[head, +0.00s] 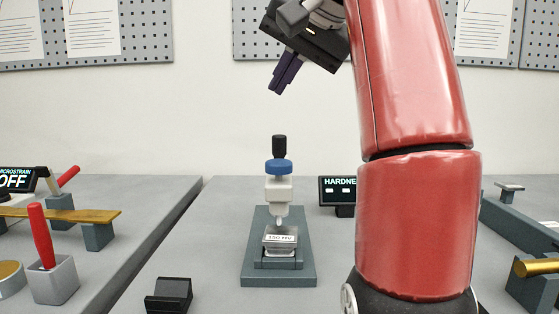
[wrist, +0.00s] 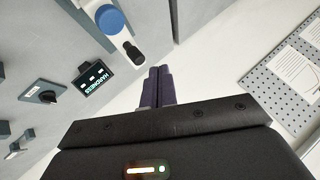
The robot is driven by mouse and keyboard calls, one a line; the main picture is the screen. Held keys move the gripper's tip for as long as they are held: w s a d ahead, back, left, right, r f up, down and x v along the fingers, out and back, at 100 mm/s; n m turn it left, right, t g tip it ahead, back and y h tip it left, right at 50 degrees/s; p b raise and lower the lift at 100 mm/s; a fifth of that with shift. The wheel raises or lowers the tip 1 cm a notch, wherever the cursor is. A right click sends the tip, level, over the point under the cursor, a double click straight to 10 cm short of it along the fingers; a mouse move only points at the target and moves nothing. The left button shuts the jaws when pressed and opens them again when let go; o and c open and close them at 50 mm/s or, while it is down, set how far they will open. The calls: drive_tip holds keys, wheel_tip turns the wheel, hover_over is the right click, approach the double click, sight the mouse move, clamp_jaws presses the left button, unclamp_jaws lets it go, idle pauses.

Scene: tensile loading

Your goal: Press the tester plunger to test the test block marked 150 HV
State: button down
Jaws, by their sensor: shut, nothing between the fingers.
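The hardness tester (head: 279,195) stands on the grey bench, with a black plunger (head: 279,147) on top above a blue collar (head: 279,166). The test block (head: 280,239), its label reading 150 HV, sits on the tester's grey base under the tip. The plunger also shows in the wrist view (wrist: 132,51), near the fingertips but apart from them. My gripper (head: 280,82) has dark purple fingers that are shut and empty. It is tilted and hangs above the plunger, with a clear gap between them. The fingers also show in the wrist view (wrist: 158,74).
A hardness display (head: 338,190) stands right of the tester, partly behind my red arm. A black block (head: 169,295) lies at front left. A grey holder (head: 53,279) with a red-handled tool stands on the left bench. Perforated boards hang on the back wall.

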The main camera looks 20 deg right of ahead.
drive_tip(key=shift+f, duration=0.1)
drive_tip(key=b, duration=0.1)
hover_over(283, 163)
drive_tip(key=shift+s+f, duration=0.15)
drive_tip(key=shift+f, duration=3.35)
drive_tip(key=shift+f+b, duration=0.7)
drive_tip(key=shift+f, duration=0.05)
drive_tip(key=shift+f, duration=0.4)
